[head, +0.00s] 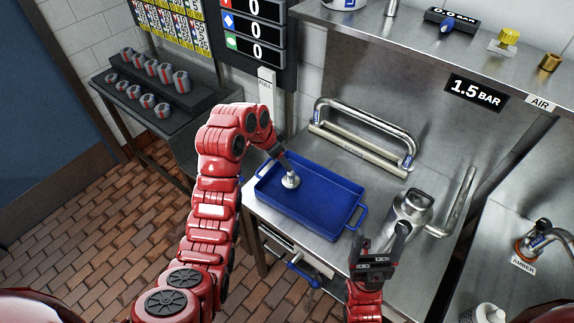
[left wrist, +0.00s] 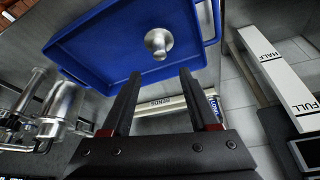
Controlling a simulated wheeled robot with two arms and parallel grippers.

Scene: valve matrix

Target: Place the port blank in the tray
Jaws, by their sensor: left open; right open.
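The port blank (head: 290,181), a small silver piece with a round base and a short stem, is inside the blue tray (head: 318,219), near its left end. The left wrist view also shows the blank (left wrist: 158,42) against the blue tray floor (left wrist: 110,45). My left gripper (head: 286,164) is just above the blank, partly hidden by its own wrist in the head view. Its fingers (left wrist: 161,75) are apart with nothing between them, and the blank shows beyond their tips. My right gripper (head: 383,236) is open and empty, in front of the tray's right end.
A metal jug (head: 410,207) stands right of the tray on the steel bench. A bent pipe handle (head: 365,122) is behind the tray. A dark stepped rack (head: 165,105) with several cans is at the left. A shelf (head: 450,45) runs above the bench.

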